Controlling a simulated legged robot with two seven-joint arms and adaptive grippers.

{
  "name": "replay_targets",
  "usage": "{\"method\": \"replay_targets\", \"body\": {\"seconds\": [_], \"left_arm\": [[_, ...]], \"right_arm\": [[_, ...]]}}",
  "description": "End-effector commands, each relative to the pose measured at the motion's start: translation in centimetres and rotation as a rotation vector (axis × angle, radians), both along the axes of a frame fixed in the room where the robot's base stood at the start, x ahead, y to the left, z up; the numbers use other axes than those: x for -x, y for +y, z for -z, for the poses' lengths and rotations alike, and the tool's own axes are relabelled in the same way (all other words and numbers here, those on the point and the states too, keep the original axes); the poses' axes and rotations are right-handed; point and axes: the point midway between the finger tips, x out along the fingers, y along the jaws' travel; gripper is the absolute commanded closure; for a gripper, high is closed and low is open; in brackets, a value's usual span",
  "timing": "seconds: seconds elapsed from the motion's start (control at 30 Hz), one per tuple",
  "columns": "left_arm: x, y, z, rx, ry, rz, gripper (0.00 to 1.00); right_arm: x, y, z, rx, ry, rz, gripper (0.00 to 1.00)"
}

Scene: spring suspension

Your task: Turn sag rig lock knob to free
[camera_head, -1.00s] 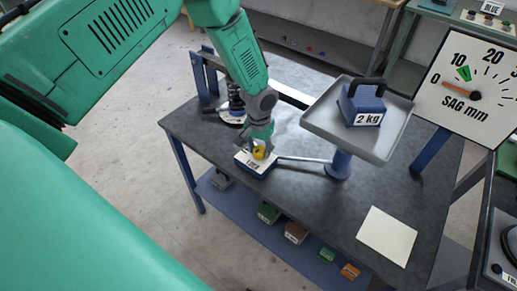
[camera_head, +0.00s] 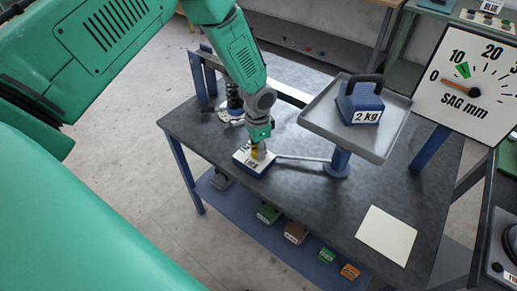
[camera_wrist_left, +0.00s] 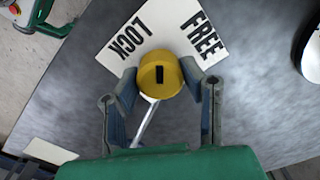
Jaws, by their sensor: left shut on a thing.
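The yellow lock knob (camera_wrist_left: 160,75) sits on a white label plate (camera_wrist_left: 122,36) marked LOCK on the left and FREE on the right in the left wrist view. A black mark on the knob points straight up in that view, between the two words. My left gripper (camera_wrist_left: 160,80) has a finger on each side of the knob and is shut on it. My right gripper is not in view.
A grey tray (camera_head: 315,122) holds a blue 2 kg weight (camera_head: 361,103), right of my gripper. A SAG mm dial (camera_head: 478,90) has its orange needle near 0. A black spring (camera_head: 234,98) stands behind. White paper (camera_head: 387,235) lies on the bench (camera_head: 310,205).

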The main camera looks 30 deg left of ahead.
Motion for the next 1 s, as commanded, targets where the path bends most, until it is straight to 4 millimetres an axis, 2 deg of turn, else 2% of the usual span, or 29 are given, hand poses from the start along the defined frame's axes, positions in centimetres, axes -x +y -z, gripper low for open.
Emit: {"method": "replay_targets", "body": {"seconds": [0.03,0.6,1.0], "left_arm": [[0.58,-0.04,0.43,0.000,0.014,0.045,0.93],[0.50,0.02,0.36,0.003,0.012,0.575,0.93],[0.42,0.09,0.30,0.004,0.012,0.824,0.93]], "right_arm": [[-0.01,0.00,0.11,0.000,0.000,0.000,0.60],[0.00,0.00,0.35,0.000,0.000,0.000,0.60],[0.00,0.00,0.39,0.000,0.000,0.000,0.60]]}}
